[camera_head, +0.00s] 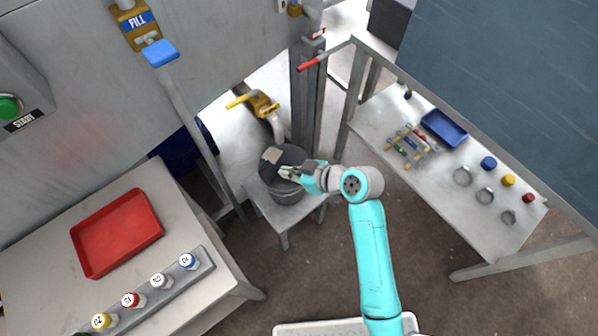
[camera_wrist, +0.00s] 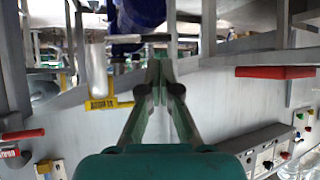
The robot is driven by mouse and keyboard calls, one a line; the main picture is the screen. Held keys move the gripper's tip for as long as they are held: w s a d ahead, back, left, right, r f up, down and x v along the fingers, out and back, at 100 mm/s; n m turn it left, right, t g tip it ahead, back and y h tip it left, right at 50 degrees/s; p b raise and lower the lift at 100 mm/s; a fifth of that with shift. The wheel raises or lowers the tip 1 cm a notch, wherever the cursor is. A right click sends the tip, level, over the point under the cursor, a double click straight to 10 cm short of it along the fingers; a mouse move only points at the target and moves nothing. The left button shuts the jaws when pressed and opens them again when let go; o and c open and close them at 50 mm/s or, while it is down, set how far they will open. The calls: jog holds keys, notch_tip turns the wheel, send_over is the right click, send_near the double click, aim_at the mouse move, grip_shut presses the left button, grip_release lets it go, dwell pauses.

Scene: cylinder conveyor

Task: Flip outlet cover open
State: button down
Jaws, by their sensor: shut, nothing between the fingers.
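My gripper (camera_head: 284,173) is shut and empty. In the head view its fingertips overlap the upper part of a dark round container (camera_head: 289,193) on a small grey stool; I cannot tell whether they touch it. A small beige flat piece (camera_head: 271,155) shows at the container's upper left, just beyond the fingertips. A pipe with a yellow handle (camera_head: 240,100) comes down behind the container. In the wrist view my gripper (camera_wrist: 158,68) points up the picture with its fingers together. I cannot tell for sure which part is the outlet cover.
A bench at right carries a blue tray (camera_head: 444,128), tools and rings. A blue flap (camera_head: 160,53) sits under the FILL label (camera_head: 137,21). A grey post stands behind the container.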

aim_at(268, 162)
jog(key=x, duration=0.7)
jog(key=shift+a, duration=0.2)
jog(key=shift+w, duration=0.1)
jog(key=a, duration=0.2)
jog(key=shift+a+f, duration=0.1)
jog(key=shift+a, duration=0.15)
